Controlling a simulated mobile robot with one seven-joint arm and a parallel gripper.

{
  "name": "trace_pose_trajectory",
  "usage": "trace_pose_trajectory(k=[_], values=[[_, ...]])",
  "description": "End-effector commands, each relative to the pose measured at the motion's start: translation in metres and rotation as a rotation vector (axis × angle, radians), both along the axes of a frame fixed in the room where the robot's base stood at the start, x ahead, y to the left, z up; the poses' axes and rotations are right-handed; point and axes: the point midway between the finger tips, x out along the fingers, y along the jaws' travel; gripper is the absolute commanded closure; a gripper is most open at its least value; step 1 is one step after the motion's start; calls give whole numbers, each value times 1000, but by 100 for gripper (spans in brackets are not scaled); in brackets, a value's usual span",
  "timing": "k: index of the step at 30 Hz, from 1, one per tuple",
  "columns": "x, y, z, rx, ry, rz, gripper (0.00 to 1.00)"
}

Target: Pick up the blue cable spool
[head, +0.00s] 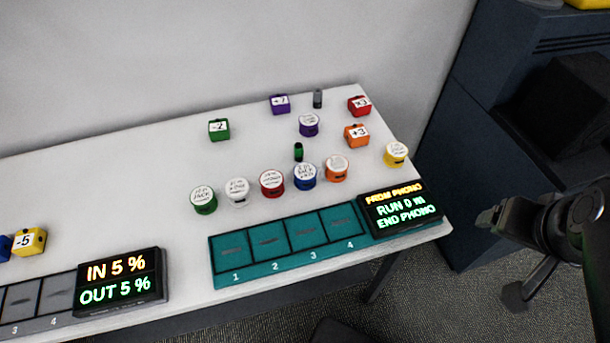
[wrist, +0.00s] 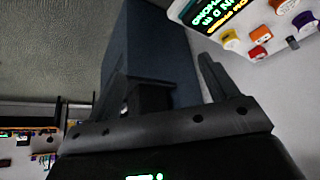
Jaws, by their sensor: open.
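The blue cable spool (head: 305,177) stands on the white table in the head view, a short blue cylinder with a white labelled top. It sits in a row between the red spool (head: 271,183) and the orange spool (head: 336,168), close to both. My gripper (head: 492,216) is off the table's right end in the head view, well away from the blue spool. It is open and empty. In the wrist view its fingers (wrist: 160,95) point towards a dark cabinet. I cannot make out the blue spool in the wrist view.
A teal tray (head: 222,281) with numbered slots lies in front of the row, beside a lit display (head: 400,211). A small green cylinder (head: 298,152) stands just behind the blue spool. Coloured cubes and a purple spool (head: 309,125) stand farther back. A dark cabinet (head: 480,110) is right of the table.

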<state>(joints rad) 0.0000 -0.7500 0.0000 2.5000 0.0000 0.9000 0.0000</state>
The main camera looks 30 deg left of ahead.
Motion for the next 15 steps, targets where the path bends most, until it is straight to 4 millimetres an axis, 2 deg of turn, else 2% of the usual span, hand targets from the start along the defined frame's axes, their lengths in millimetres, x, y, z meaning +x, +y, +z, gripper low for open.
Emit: trace_pose_trajectory(k=[5,8,11,15], values=[[3,2,1,-11,5,28,21],[14,11,3,-51,25,128,21],[32,29,6,-122,57,312,21],[62,65,6,-239,103,637,21]])
